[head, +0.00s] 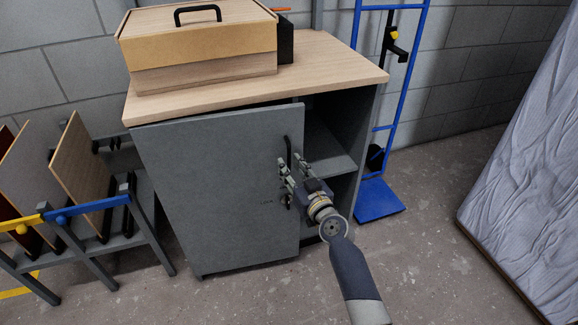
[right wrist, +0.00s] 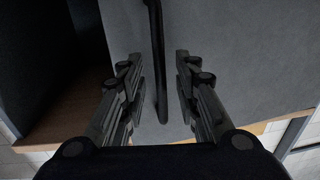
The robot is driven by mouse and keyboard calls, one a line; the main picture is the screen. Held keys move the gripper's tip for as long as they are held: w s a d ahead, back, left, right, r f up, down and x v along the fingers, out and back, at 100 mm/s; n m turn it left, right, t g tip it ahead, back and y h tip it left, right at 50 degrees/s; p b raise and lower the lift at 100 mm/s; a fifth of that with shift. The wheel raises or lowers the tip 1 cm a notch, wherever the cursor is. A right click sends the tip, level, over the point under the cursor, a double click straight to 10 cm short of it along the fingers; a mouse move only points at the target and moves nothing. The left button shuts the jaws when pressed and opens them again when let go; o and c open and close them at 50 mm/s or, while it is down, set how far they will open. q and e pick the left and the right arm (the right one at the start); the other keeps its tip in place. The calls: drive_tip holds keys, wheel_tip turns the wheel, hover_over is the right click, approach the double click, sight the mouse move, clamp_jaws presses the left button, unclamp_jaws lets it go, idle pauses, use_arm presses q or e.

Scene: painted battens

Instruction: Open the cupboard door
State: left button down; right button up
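The grey cupboard door (head: 220,185) stands partly open; its right edge is away from the body and shelves show beside it. Its black vertical bar handle (head: 288,148) is near that right edge. My right gripper (head: 291,169) is at the handle, its lower part hidden by the fingers. In the right wrist view the handle (right wrist: 160,75) runs between the two fingers of the right gripper (right wrist: 157,66), with gaps visible on both sides. The fingers are open around it. The grey door face (right wrist: 235,55) fills the right of that view. My left gripper is not in view.
A wooden box (head: 200,50) with a black handle sits on the cupboard's wooden top (head: 335,80). A rack of panels (head: 85,170) stands left of the door. A blue hand truck (head: 380,200) and a wrapped mattress-like slab (head: 535,170) are at right. Floor in front is clear.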

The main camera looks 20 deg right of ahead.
drive_tip(key=shift+w+a, duration=0.15)
drive_tip(key=shift+w, duration=0.7)
clamp_jaws()
